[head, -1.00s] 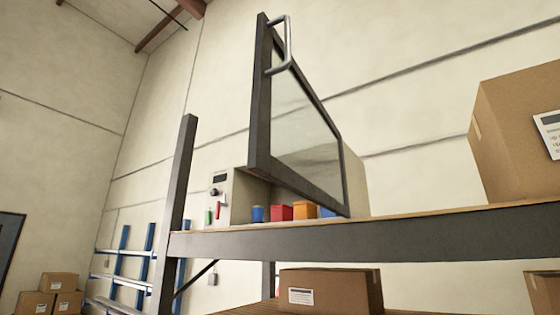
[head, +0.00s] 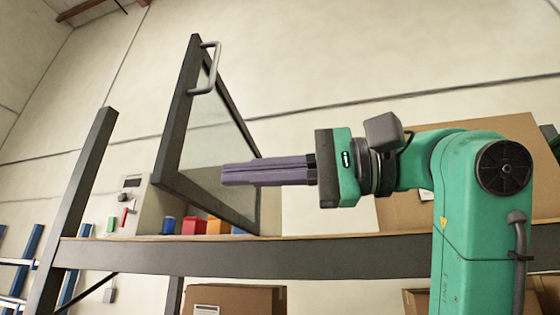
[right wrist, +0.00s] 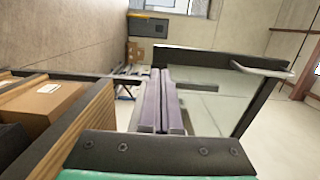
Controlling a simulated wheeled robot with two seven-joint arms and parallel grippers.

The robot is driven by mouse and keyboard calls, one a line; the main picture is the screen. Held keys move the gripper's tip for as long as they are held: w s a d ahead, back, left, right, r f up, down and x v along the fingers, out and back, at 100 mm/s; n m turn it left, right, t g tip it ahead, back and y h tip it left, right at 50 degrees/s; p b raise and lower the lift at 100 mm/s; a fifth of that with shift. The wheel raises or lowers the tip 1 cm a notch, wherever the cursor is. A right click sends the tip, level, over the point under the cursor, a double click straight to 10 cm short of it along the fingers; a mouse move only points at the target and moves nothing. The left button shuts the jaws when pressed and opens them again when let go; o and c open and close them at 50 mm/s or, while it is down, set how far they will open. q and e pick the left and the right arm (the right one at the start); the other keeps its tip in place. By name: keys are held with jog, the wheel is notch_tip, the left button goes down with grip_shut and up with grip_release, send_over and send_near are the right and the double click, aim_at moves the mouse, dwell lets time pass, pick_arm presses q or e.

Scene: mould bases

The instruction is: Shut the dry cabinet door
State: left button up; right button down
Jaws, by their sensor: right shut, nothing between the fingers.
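The dry cabinet (head: 153,208) stands on the upper shelf, with its control panel on the left side. Its glass door (head: 212,140) has a dark frame and stands open, swung out toward me. A grey bar handle (head: 208,68) sits at the door's upper free edge. The door (right wrist: 208,98) and its handle (right wrist: 262,68) also show in the right wrist view. My right gripper (head: 224,173) is shut and empty, its fingers pointing left across the lower part of the door; I cannot tell whether they touch it. My left gripper is not in view.
Blue, red and orange boxes (head: 193,225) sit low inside the cabinet. The shelf beam (head: 330,262) runs below. A large carton (head: 470,135) stands behind my right arm, and another carton (head: 235,299) is on the lower shelf. An upright post (head: 85,175) stands at left.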

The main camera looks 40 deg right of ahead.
aim_at(170, 177)
jog(key=p+x, duration=0.2)
jog(key=x, duration=0.4)
jog(key=shift+s+a+r, duration=0.1)
jog(key=shift+a, duration=0.05)
jog(key=shift+w+a, duration=0.25)
jog(key=shift+w, duration=0.15)
jog(key=shift+s, duration=0.1)
jog(key=shift+s, duration=0.15)
